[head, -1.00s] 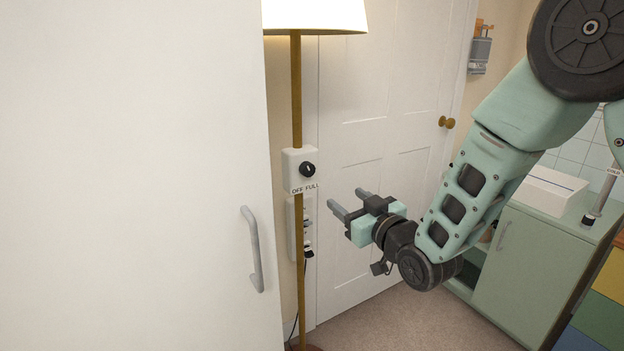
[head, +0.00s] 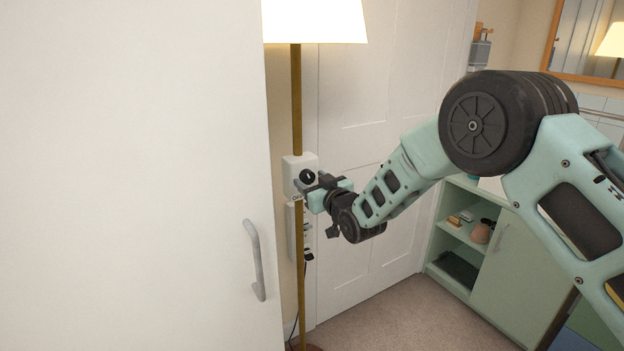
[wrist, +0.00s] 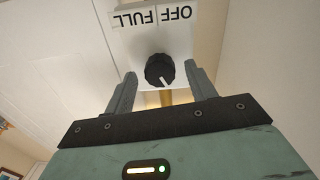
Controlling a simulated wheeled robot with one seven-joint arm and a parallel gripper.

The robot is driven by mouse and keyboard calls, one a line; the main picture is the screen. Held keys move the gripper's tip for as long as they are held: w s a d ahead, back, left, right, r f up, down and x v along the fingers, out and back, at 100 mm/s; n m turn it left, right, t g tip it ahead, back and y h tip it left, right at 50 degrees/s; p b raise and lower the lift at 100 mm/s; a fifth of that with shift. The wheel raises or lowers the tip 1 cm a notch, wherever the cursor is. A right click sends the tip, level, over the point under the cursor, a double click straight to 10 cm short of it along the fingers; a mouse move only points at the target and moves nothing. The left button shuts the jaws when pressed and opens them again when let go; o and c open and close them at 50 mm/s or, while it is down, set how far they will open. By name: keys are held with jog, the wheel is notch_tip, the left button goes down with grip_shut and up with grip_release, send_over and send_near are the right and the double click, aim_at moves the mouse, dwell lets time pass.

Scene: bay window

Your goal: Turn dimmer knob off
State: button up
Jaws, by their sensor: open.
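The dimmer is a white box (head: 290,166) on the brass pole of a floor lamp, with a black round knob (head: 307,176). In the wrist view the knob (wrist: 160,70) has a white pointer aimed down and slightly right, away from the upside-down OFF and FULL labels (wrist: 152,17). The lamp's shade (head: 315,20) is lit. My gripper (head: 311,190) is open at the dimmer, its fingers partly hiding the labels in the head view. In the wrist view the fingertips stand on either side of the knob with gaps; contact is not visible.
A white panel with a grey handle (head: 255,260) fills the left. A white door (head: 390,100) stands behind the lamp. A socket plate (head: 291,235) with a cable is below the dimmer. A green cabinet (head: 525,260) with open shelves is at right. Carpet (head: 380,318) is clear.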

jog(key=shift+w+a, duration=0.1)
jog(key=shift+w, duration=0.1)
jog(key=c, duration=1)
jog(key=shift+f+n+b, duration=0.15)
jog(key=shift+n+b, duration=0.15)
jog(key=shift+b, duration=0.2)
